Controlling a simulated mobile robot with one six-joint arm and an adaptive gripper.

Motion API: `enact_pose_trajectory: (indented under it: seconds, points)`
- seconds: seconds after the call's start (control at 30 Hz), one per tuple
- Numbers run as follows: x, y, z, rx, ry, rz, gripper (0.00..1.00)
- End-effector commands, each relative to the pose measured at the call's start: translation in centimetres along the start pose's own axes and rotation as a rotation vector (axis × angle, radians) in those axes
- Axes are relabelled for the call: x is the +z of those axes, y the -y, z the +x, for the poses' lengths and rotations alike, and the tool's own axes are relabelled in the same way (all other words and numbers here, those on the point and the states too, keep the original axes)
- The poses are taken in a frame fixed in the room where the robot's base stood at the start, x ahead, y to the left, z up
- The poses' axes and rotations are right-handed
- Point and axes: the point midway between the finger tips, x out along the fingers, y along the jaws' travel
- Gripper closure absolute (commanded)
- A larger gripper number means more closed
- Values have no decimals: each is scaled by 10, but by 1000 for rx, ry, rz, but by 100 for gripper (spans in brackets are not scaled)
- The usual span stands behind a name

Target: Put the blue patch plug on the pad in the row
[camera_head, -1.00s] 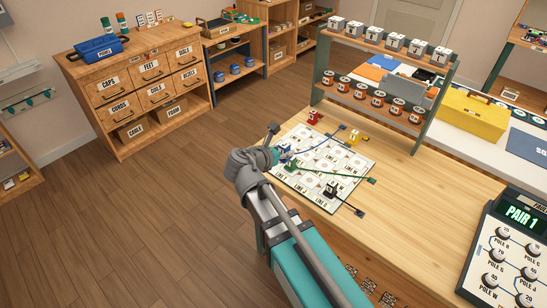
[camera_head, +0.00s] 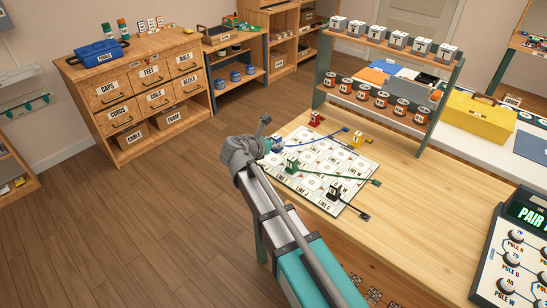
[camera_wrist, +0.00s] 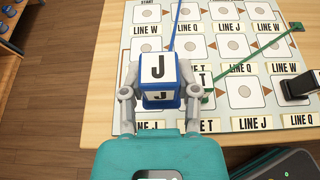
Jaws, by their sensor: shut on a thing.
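The blue patch plug (camera_wrist: 158,75) is a blue block with white faces lettered J. My gripper (camera_wrist: 158,88) is shut on it, with one finger on each side. In the head view the blue plug (camera_head: 277,146) is at the left edge of the white board (camera_head: 309,196), mostly behind my wrist. The board has rows of round pads with LINE labels. A blue cable runs from the plug across the board. The pad under the plug is hidden, and I cannot tell whether the plug touches the board.
A green plug (camera_head: 291,164) and a black plug (camera_head: 335,190) with cables stand on the board. A two-tier rack (camera_head: 383,75) stands behind.

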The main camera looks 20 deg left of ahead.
Motion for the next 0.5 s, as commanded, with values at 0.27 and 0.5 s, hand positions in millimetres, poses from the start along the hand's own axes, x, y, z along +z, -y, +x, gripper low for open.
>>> enact_pose_trajectory:
  seconds: [0.27, 0.5]
  points:
    - [-23, -19, 24, 0, 0, 0, 100]
    - [-28, -25, 31, -1, 0, 0, 100]
